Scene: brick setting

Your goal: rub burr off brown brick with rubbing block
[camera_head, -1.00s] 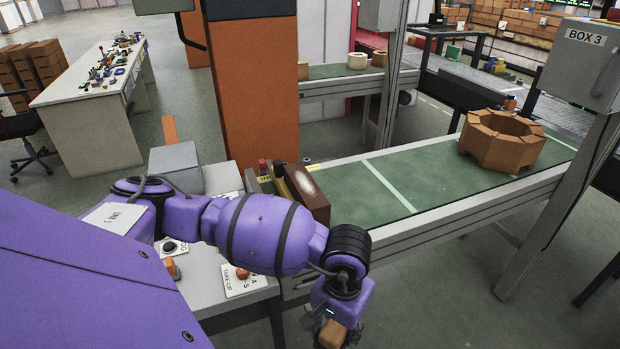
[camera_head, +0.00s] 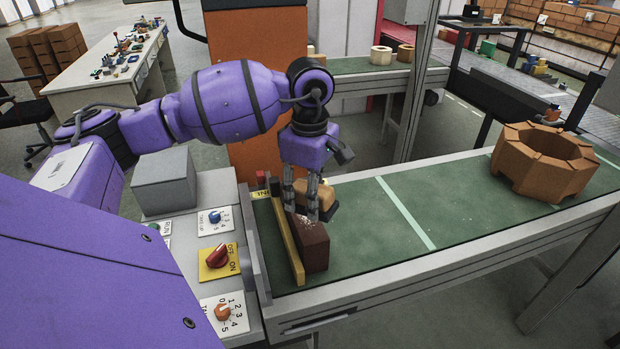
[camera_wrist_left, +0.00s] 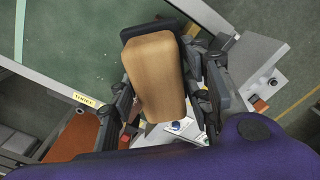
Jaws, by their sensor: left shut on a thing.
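The brown brick (camera_head: 314,248) lies on the green conveyor belt, beside a yellow bar at the belt's left end. A pale, crusty patch, the burr (camera_head: 304,222), shows on its top. My left gripper (camera_head: 300,211) points down over the brick's far end. It is shut on the tan rubbing block (camera_head: 319,193), which is partly hidden behind the fingers. In the left wrist view the rubbing block (camera_wrist_left: 157,78) sits between both fingers, with a dark layer at one end. I cannot tell whether the block touches the brick. My right gripper is not in view.
The yellow bar (camera_head: 286,240) stands along the brick's left side. A control panel with knobs (camera_head: 217,257) and a grey box (camera_head: 165,181) are left of it. An octagonal brick ring (camera_head: 543,165) sits far right on the belt. The belt between is clear.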

